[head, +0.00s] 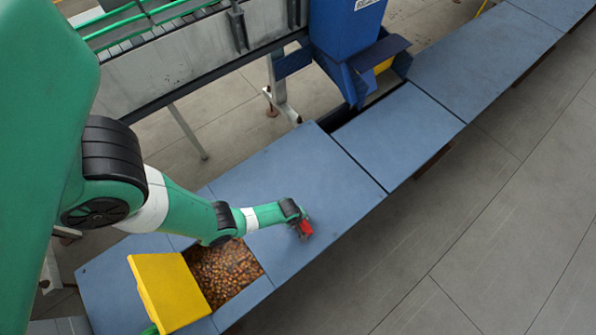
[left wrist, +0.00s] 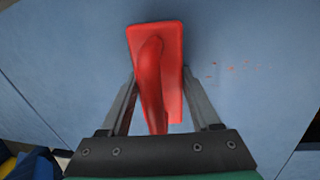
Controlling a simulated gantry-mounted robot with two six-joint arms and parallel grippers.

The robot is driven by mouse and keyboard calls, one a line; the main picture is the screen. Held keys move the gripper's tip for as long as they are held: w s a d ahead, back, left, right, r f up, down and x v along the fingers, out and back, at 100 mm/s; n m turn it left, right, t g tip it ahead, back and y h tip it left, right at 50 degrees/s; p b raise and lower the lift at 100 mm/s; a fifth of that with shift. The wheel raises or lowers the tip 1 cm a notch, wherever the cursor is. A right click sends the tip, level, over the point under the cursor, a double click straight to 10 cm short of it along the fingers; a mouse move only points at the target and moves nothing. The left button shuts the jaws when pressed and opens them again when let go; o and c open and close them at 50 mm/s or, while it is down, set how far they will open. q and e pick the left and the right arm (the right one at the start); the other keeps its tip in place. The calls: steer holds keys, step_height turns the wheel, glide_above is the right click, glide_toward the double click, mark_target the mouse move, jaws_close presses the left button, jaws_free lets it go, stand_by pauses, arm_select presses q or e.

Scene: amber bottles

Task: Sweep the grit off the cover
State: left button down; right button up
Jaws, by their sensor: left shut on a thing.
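My left gripper (head: 306,232) is shut on a red hand tool (left wrist: 172,75) with a raised handle and a flat base. The tool also shows small and red in the head view (head: 305,228). It is over the blue cover (head: 300,165), near the cover's front edge; I cannot tell whether it touches the surface. A few small reddish specks of grit (left wrist: 231,69) lie on the cover just right of the tool in the left wrist view. They are too small to make out in the head view. My right gripper is not in view.
A square opening full of brown and amber bits (head: 222,272) lies beside the cover, with a yellow lid (head: 167,292) standing at its left. A blue machine (head: 345,40) stands behind the row of covers. More blue panels (head: 400,130) run to the upper right.

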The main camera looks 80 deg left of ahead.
arm_select(q)
steer(key=r+p, duration=0.1)
steer(key=r, duration=0.2)
steer(key=r+p, duration=0.1)
steer(key=shift+s+d+r+p, duration=0.15)
steer(key=shift+s+p, duration=0.15)
steer(key=shift+p, duration=0.05)
steer(key=shift+w+r+p, duration=0.2)
steer(key=shift+r+p, duration=2.05)
steer(key=shift+r, duration=0.05)
steer(key=shift+s+f, duration=0.1)
